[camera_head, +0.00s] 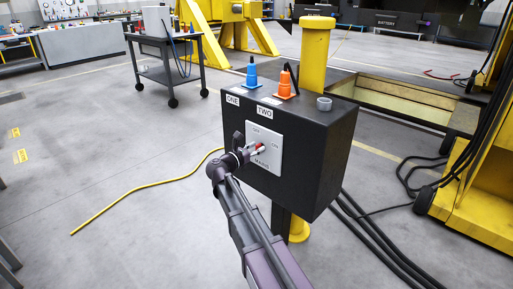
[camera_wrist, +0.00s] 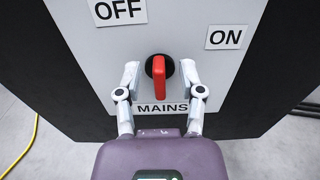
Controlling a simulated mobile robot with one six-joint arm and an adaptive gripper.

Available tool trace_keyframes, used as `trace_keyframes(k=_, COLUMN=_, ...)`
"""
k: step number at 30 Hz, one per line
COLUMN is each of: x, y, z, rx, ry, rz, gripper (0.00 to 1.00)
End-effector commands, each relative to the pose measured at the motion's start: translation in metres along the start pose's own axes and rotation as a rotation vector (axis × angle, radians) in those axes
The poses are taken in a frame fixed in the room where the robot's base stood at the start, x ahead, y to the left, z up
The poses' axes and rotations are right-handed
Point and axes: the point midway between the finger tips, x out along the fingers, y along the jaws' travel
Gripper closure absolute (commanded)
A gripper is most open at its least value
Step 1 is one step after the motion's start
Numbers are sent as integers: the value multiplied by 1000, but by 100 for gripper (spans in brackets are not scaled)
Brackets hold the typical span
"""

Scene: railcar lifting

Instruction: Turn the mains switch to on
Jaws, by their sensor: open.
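The mains switch has a red handle (camera_wrist: 159,78) on a round black base, set in a light grey panel (camera_wrist: 185,45) on a black box. In the wrist view the handle lies roughly upright, between the OFF label (camera_wrist: 118,10) at upper left and the ON label (camera_wrist: 226,37) at upper right. The MAINS label (camera_wrist: 162,108) is below it. My gripper (camera_wrist: 160,72) is open, one finger on each side of the handle, with a visible gap on both sides. In the head view my gripper (camera_head: 254,150) is at the panel and partly covers the switch.
The black box (camera_head: 318,150) carries a blue control (camera_head: 252,74) and an orange control (camera_head: 286,83), labelled ONE and TWO. A yellow post (camera_head: 315,50) stands behind it. Black cables (camera_head: 385,250) and a yellow cable (camera_head: 150,188) lie on the floor. Open floor lies to the left.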

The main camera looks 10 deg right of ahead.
Motion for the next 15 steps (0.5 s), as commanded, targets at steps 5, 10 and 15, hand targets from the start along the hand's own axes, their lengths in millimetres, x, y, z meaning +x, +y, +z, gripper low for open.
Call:
trace_keyframes(k=5, x=10, y=0, z=0, rx=0, ry=0, rz=0, gripper=50)
trace_keyframes(k=10, x=12, y=0, z=0, rx=0, ry=0, rz=0, gripper=50)
trace_keyframes(k=15, x=11, y=0, z=0, rx=0, ry=0, rz=0, gripper=53)
